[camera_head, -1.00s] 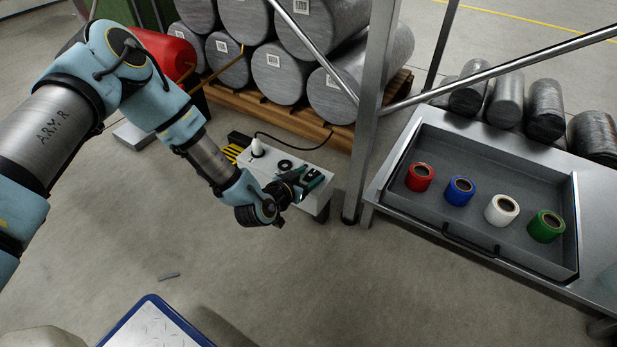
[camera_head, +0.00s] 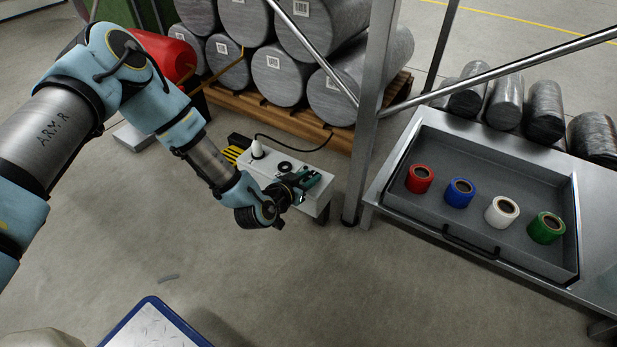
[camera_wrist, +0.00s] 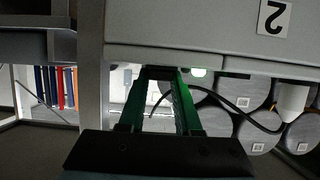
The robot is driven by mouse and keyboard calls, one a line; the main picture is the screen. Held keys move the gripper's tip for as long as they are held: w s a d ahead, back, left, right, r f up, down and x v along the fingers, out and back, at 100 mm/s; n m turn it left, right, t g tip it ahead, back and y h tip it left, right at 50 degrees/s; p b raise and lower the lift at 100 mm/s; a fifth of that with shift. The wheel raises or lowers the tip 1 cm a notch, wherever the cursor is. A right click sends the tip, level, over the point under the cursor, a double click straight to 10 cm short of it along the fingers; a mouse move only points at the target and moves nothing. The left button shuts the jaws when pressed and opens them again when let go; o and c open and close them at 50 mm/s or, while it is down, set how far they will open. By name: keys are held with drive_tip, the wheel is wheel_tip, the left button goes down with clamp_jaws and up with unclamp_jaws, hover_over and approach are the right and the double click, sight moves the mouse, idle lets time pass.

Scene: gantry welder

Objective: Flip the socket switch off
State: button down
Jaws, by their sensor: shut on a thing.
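The white socket box (camera_head: 283,164) stands low on the floor in front of the roll pallet, with a white plug-like piece (camera_head: 257,149) and a dark ring (camera_head: 284,166) on top. My gripper (camera_head: 306,184) is at the box's right end. In the wrist view, the box (camera_wrist: 200,30) fills the upper part and shows a "2". The green fingers of my gripper (camera_wrist: 160,74) converge on a small dark piece at the box's edge, which looks like the socket switch. The fingers hide most of it, and its on or off position cannot be told.
A metal post (camera_head: 371,120) rises just right of the box. A black cable (camera_head: 300,147) runs behind it. A grey tray (camera_head: 410,205) with coloured tape rolls sits on the bench at right. Wrapped rolls (camera_head: 280,75) are stacked behind.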

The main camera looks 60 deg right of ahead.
drive_tip(key=shift+a+f+h+b, duration=0.1)
drive_tip(key=shift+f+h+b, duration=0.3)
drive_tip(key=shift+b, duration=0.2)
drive_tip(key=shift+f+h+b, duration=0.15)
drive_tip(key=shift+h+b, duration=0.6)
drive_tip(key=shift+h, duration=0.05)
drive_tip(key=shift+a+r+h+b, duration=0.1)
drive_tip(key=shift+r+h+b, duration=0.15)
drive_tip(key=shift+h, duration=0.35)
drive_tip(key=c, duration=0.6)
unclamp_jaws()
